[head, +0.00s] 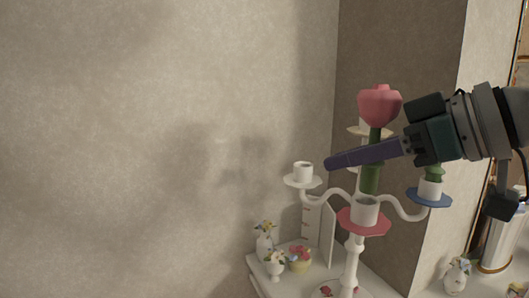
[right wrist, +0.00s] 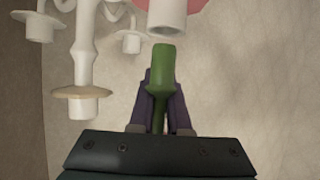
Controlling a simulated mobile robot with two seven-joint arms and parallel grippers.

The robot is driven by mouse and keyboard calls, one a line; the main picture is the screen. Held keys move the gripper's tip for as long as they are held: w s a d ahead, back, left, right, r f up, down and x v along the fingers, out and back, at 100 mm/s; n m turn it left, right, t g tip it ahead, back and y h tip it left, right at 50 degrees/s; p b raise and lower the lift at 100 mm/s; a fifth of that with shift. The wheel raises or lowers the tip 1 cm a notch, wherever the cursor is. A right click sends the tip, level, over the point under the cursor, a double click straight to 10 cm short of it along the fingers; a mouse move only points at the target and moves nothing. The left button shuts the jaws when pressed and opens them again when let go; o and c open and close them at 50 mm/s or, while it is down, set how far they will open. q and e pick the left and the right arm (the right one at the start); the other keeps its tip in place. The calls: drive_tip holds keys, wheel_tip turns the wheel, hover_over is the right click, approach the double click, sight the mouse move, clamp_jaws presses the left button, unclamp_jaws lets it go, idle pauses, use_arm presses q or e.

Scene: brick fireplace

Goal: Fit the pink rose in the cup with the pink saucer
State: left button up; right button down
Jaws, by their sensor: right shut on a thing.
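The pink rose (head: 379,104) is upright, its green stem held in the purple fingers of my right gripper (head: 332,162), which reaches in from the right. The white cup (head: 365,210) on the pink saucer (head: 364,227) sits low on the front of the white candelabra. The stem's lower end is just above the cup's rim. In the right wrist view my right gripper (right wrist: 161,84) is shut on the stem (right wrist: 162,65), whose end points at the cup (right wrist: 167,18), with a small gap showing. My left gripper is not in view.
A cream-saucer cup (head: 303,172) is at left, a tan-saucer one (head: 357,131) behind the rose. The blue-saucer cup (head: 431,187) at right has a green stem in it, partly hidden by my gripper. Small flower vases (head: 264,246) stand on the white ledge below. The left side is clear.

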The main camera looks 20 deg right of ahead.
drive_tip(key=shift+f+b, duration=0.55)
drive_tip(key=shift+f, duration=0.3)
drive_tip(key=shift+f+b, duration=0.7)
drive_tip(key=shift+f, duration=0.2)
drive_tip(key=c, duration=0.8)
unclamp_jaws()
drive_tip(key=shift+d, duration=0.1)
drive_tip(key=shift+s+d+b, duration=0.15)
drive_tip(key=shift+s+b, duration=0.15)
drive_tip(key=b, duration=0.5)
approach(361, 183)
drive_tip(key=shift+w+f, duration=0.25)
drive_tip(key=shift+w, duration=0.3)
drive_tip(key=shift+w+f, duration=0.25)
drive_tip(key=shift+w, duration=0.25)
